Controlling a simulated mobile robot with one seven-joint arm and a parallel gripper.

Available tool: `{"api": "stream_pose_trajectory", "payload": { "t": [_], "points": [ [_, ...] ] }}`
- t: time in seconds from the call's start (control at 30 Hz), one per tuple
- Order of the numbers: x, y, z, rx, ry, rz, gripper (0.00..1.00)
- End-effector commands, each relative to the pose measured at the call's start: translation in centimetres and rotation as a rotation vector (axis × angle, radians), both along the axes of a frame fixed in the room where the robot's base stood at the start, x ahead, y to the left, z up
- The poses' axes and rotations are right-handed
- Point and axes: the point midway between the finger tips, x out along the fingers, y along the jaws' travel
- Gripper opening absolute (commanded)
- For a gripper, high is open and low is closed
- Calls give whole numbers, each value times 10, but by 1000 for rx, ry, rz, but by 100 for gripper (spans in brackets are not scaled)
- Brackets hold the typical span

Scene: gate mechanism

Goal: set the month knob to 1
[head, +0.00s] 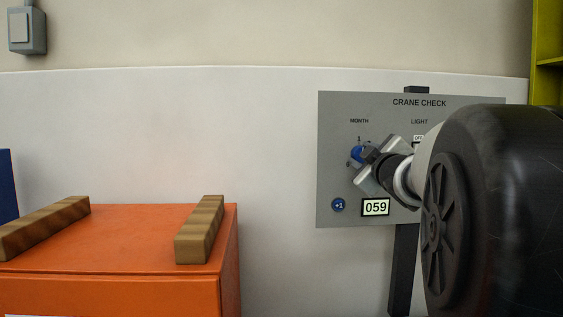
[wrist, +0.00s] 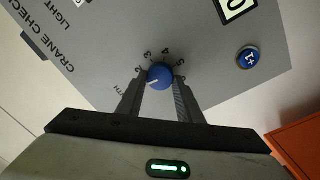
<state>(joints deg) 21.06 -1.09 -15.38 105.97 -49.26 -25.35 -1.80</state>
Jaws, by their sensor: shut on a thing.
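The blue month knob (head: 355,153) is on the left of the grey CRANE CHECK panel (head: 338,110), under the word MONTH. My gripper (head: 364,160) is at the knob and partly covers it in the head view. In the wrist view, my gripper (wrist: 159,84) is shut on the knob (wrist: 161,73), one finger on each side. The knob's white mark points left and slightly down, toward the left finger, just below the 2. The numbers 2 to 6 show around the knob. The 1 cannot be made out in the wrist view.
The LIGHT control is mostly hidden behind my arm. An orange cabinet (head: 130,235) with two wooden bars stands at the left. A yellow-green frame (head: 547,60) stands at the right.

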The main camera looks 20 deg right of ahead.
Motion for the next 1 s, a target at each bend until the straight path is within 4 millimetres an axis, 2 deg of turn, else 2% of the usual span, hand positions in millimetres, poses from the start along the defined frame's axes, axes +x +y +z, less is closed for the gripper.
{"api": "stream_pose_trajectory", "payload": {
  "t": [0.33, 0.83, 0.87, 0.93, 1.0],
  "points": [
    [0, 0, 1, -126, 29, 0, 10],
    [0, 0, 2, -146, 34, 0, 10],
    [0, 0, 2, -146, 34, 0, 36],
    [0, 0, 2, -146, 34, 0, 48],
    [0, 0, 1, -144, 35, 0, 52]
  ]
}}
